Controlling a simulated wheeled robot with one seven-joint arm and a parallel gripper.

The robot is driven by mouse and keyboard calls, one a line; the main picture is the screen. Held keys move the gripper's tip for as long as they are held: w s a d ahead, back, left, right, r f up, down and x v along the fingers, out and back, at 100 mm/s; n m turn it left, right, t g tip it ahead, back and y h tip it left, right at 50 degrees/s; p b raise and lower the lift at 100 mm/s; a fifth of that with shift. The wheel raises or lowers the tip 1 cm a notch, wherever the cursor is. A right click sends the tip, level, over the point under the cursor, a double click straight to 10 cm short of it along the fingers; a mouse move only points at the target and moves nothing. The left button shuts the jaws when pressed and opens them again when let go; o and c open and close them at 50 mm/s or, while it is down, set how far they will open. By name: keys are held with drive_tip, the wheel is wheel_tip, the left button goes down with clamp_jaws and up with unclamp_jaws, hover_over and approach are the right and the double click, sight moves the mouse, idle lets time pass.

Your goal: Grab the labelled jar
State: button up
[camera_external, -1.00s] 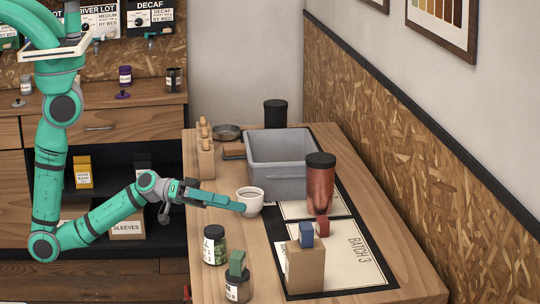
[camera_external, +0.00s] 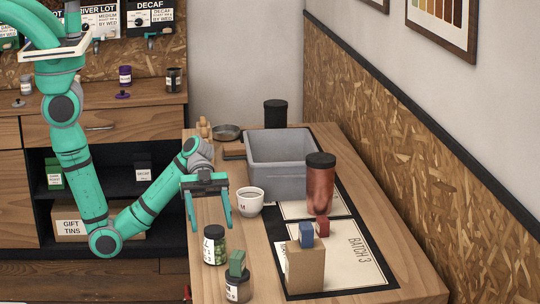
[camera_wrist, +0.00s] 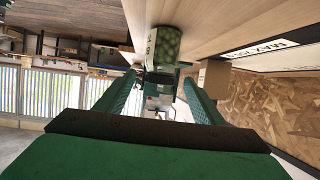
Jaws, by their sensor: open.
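The labelled jar (camera_external: 215,246) is clear with a dark lid, green contents and a white label. It stands upright on the near left of the wooden table. My gripper (camera_external: 210,228) is open and empty, its two fingers spread and their tips close to the jar's lid in the external view. In the wrist view, the jar (camera_wrist: 166,45) shows beyond the fingertips, roughly in line with the gap between them. I cannot tell whether a finger touches it.
A small jar (camera_external: 237,291) with a green block (camera_external: 237,263) on it stands just in front. A white cup (camera_external: 250,203) is behind to the right. A cardboard box (camera_external: 305,268), copper canister (camera_external: 319,190) and grey bin (camera_external: 280,180) stand farther right.

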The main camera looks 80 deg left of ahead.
sight(216, 239)
drive_tip(key=x, duration=0.3)
drive_tip(key=shift+s+d, duration=0.1)
drive_tip(key=shift+d, duration=0.15)
drive_tip(key=shift+w+r+x, duration=0.1)
drive_tip(key=shift+r+x, duration=0.05)
drive_tip(key=shift+x, duration=1.25)
drive_tip(key=shift+w+r+x, duration=0.1)
drive_tip(key=shift+x, duration=1.3)
drive_tip(key=shift+d, duration=0.1)
drive_tip(key=shift+c, duration=0.6)
drive_tip(key=c, duration=1.2)
